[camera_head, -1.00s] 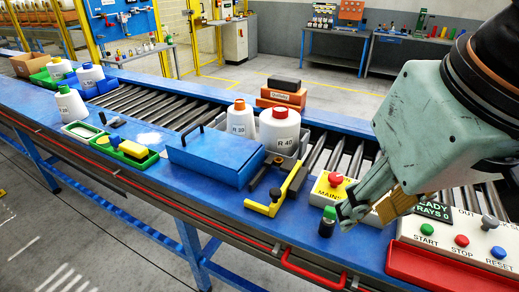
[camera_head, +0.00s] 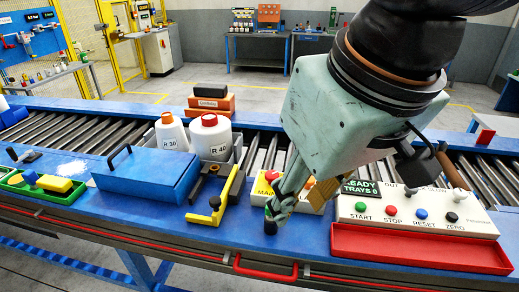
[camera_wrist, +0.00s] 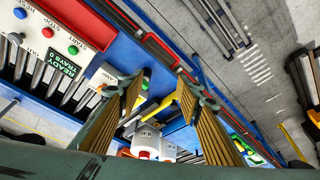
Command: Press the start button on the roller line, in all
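The green START button (camera_head: 361,208) is on the white control panel (camera_head: 450,222), at its left end under a sign reading "READY TRAYS 0". In the wrist view the green button (camera_wrist: 73,50) is at upper left, outside the finger gap.
The panel also carries red STOP (camera_head: 392,211), blue RESET (camera_head: 421,214) and black ZERO (camera_head: 452,217) buttons. A red tray (camera_head: 420,248) lies before it. A yellow-handled bracket (camera_head: 205,218) and blue box (camera_head: 145,176) are left.

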